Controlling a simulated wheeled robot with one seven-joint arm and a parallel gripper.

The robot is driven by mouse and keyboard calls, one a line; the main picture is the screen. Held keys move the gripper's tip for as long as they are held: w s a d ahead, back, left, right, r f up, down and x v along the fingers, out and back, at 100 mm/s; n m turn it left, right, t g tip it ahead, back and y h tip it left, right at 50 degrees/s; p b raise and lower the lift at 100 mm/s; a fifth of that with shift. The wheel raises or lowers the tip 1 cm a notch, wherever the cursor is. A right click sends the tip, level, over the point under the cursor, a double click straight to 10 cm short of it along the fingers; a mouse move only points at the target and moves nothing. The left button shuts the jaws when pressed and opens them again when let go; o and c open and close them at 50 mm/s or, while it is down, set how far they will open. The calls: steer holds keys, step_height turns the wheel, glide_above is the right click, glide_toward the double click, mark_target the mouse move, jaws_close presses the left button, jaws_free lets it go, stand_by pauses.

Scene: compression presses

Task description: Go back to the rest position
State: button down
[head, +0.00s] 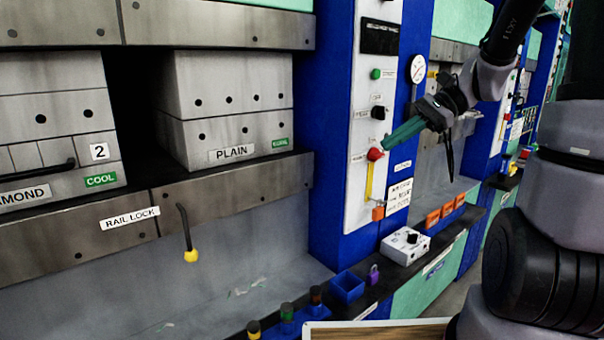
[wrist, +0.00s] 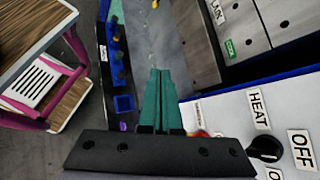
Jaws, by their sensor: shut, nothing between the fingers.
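My gripper (head: 389,143) has long teal fingers and is held out from the right in front of the press's white control panel (head: 352,205). Its fingers are together and empty. In the head view the fingertips appear just above and right of a red knob (head: 375,154); I cannot tell whether they touch it. In the wrist view the shut fingers (wrist: 159,75) point away along the press front, and a bit of the red knob shows beside them. A black switch (head: 378,112) and a green button (head: 376,74) sit higher on the panel.
Left are grey mould blocks, one labelled PLAIN (head: 228,105), and a rail lock lever with a yellow knob (head: 190,255). Below, a ledge carries a blue bin (head: 347,287), a purple padlock (head: 374,273) and a white box (head: 405,246). A wood-topped cart (wrist: 30,35) stands at left in the wrist view.

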steer(key=s+d+r+n+t+h, duration=0.5)
steer(key=s+r+n+t+h, duration=0.2)
steer(key=s, duration=0.3)
steer(key=shift+r+h, duration=0.25)
steer(key=shift+h, duration=0.65)
stand_by(1.2)
